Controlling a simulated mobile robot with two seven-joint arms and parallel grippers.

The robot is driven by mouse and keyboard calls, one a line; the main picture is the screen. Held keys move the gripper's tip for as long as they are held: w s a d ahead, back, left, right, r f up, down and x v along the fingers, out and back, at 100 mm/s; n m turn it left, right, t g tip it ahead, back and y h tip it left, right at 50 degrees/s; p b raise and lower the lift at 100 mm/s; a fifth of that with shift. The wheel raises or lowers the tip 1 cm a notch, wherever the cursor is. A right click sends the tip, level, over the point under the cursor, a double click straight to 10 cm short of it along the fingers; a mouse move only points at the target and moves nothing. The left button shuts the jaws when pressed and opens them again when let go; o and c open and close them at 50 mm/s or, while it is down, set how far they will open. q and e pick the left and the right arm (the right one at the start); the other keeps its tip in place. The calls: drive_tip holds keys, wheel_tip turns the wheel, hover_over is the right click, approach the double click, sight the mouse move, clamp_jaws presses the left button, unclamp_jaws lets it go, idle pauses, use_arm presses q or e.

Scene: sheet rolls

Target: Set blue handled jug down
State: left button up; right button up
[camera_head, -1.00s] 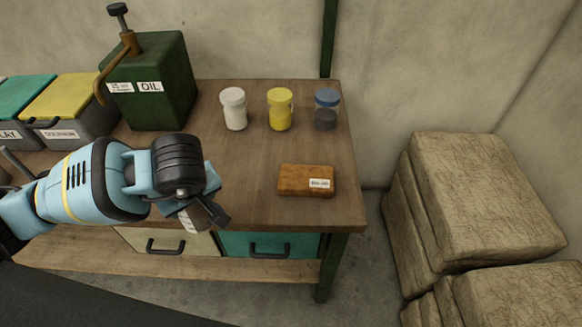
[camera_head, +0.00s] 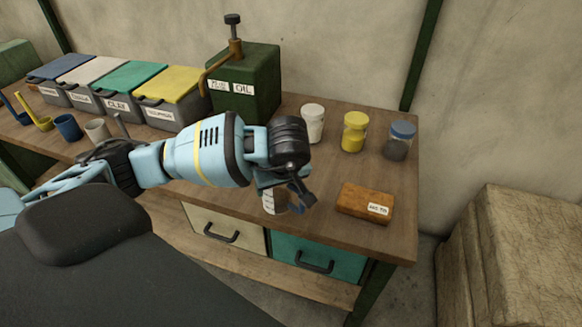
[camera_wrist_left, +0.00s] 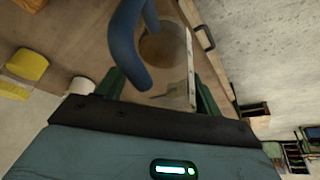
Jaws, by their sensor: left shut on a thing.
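The blue handled jug (camera_head: 268,203) is a clear vessel with a marked scale, mostly hidden behind my left gripper (camera_head: 287,192) in the head view. It is over the front part of the workbench (camera_head: 330,228), left of a brown block. Whether its base touches the bench I cannot tell. In the left wrist view the jug's blue handle (camera_wrist_left: 125,45) curves in front of the clear body, between the fingers of my left gripper (camera_wrist_left: 158,92). My left gripper is shut on the jug. My right gripper is not in view.
The brown block (camera_head: 364,202) with a label lies to the right. White (camera_head: 313,124), yellow (camera_head: 354,133) and blue-lidded (camera_head: 399,142) jars stand behind. A green oil can (camera_head: 262,90) and lidded bins (camera_head: 170,110) stand back left. Bare bench lies between jars and block.

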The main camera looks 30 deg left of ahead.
use_arm(q)
drive_tip(key=shift+w+a+f, duration=0.75)
drive_tip(key=shift+w+a, duration=0.1)
drive_tip(key=shift+w, duration=0.6)
drive_tip(key=shift+w+a+f, duration=0.7)
drive_tip(key=shift+w+a, duration=0.2)
drive_tip(key=shift+w, duration=0.6)
drive_tip(key=shift+w+a+f, duration=0.75)
drive_tip(key=shift+w+a, duration=0.1)
drive_tip(key=shift+w, duration=0.6)
drive_tip(key=shift+f, duration=0.15)
drive_tip(key=o, duration=1)
drive_tip(key=shift+o, duration=0.2)
